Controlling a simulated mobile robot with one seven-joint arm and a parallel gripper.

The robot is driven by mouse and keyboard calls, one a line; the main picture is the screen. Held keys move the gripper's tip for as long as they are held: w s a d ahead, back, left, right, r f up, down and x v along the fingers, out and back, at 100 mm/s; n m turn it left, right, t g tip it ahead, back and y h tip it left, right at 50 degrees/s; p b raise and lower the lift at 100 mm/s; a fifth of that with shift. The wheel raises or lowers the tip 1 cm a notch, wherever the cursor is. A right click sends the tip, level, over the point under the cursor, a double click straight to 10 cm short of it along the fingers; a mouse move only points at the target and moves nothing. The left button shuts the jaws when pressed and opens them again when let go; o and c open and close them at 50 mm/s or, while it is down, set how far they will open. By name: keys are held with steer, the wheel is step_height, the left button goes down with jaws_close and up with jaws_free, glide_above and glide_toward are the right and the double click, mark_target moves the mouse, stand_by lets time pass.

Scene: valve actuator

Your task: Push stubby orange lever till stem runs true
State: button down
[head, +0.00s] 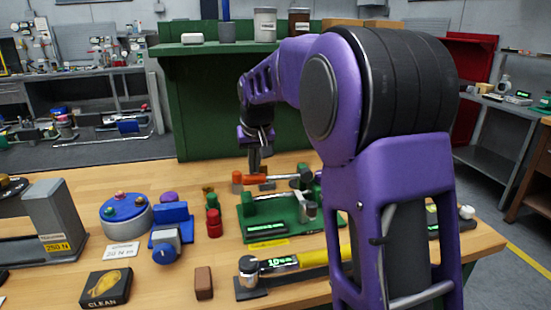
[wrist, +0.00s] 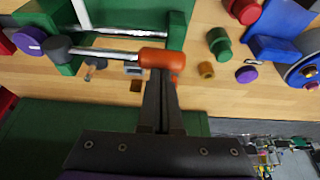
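The stubby orange lever (wrist: 158,58) shows in the wrist view as a short orange sleeve on the end of a silver rod (wrist: 108,55). The rod runs left to a dark round knob (wrist: 57,48). In the head view the orange lever (head: 252,179) lies low beside the green fixture (head: 285,209). My gripper (wrist: 162,78) points at the lever, its two fingers close together and the tips right at the orange sleeve. I cannot tell whether they touch it. In the head view my gripper (head: 254,168) is just above and behind the lever. I cannot tell which part is the stem.
Red and green cylinders (head: 214,222) and a blue device (head: 171,231) stand left of the fixture. A yellow-handled torque wrench (head: 300,262) lies in front. A green shelf unit (head: 215,110) stands behind the bench. My arm hides part of the right side.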

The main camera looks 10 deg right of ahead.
steer(key=shift+f, duration=0.6)
stand_by(0.3)
steer(key=shift+f, duration=0.3)
steer(key=shift+r, duration=0.15)
stand_by(0.3)
step_height(320, 180, up, 9)
steer(key=d+p, duration=0.2)
steer(key=p, duration=0.6)
steer(key=shift+d+r, duration=0.15)
steer(key=shift+d, duration=0.1)
stand_by(0.3)
step_height(320, 180, up, 5)
steer(key=p, duration=0.3)
stand_by(0.5)
